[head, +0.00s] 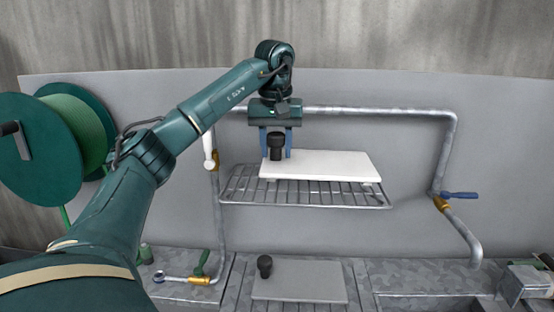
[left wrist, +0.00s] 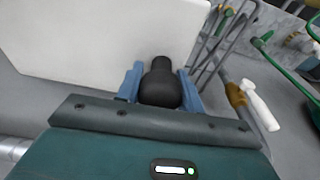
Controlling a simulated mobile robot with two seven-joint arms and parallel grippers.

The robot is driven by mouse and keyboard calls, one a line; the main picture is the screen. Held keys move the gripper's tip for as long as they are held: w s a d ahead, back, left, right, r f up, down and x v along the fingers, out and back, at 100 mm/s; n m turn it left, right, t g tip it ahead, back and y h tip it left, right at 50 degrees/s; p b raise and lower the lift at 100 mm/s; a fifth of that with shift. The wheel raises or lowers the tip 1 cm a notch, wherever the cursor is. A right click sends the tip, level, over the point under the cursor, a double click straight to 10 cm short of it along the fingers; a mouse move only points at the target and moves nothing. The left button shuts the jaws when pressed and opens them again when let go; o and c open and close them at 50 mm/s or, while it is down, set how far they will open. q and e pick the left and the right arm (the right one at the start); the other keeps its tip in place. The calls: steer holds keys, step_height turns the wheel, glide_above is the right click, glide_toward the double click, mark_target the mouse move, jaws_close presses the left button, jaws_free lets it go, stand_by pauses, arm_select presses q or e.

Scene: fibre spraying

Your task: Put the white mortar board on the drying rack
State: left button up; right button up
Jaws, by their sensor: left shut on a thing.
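The white mortar board (head: 325,164) is a flat white slab with a black knob (head: 276,146) at its left end. It lies level over the wire drying rack (head: 306,198); I cannot tell whether it rests on the bars or hangs just above them. My left gripper (head: 277,152) points down with its blue fingers shut on the black knob. The left wrist view shows the knob (left wrist: 160,85) between the blue fingers (left wrist: 160,92), with the board (left wrist: 105,40) beyond it. My right gripper is not in view.
A grey board with a black knob (head: 299,280) lies on the metal bench below the rack. Metal pipes with a blue-handled valve (head: 458,195) frame the rack. A green hose reel (head: 60,145) stands at the left. A metal box (head: 530,282) is at the right.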

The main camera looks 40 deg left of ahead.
mark_target(276, 158)
arm_select(q)
steer(key=shift+f, duration=1.6)
steer(key=o, duration=1.2)
steer(key=r, duration=0.4)
steer(key=s+r, duration=0.1)
steer(key=r, duration=0.3)
steer(key=d+r, duration=0.1)
steer(key=r, duration=0.3)
steer(key=shift+s+d, duration=0.1)
steer(key=shift+s, duration=0.1)
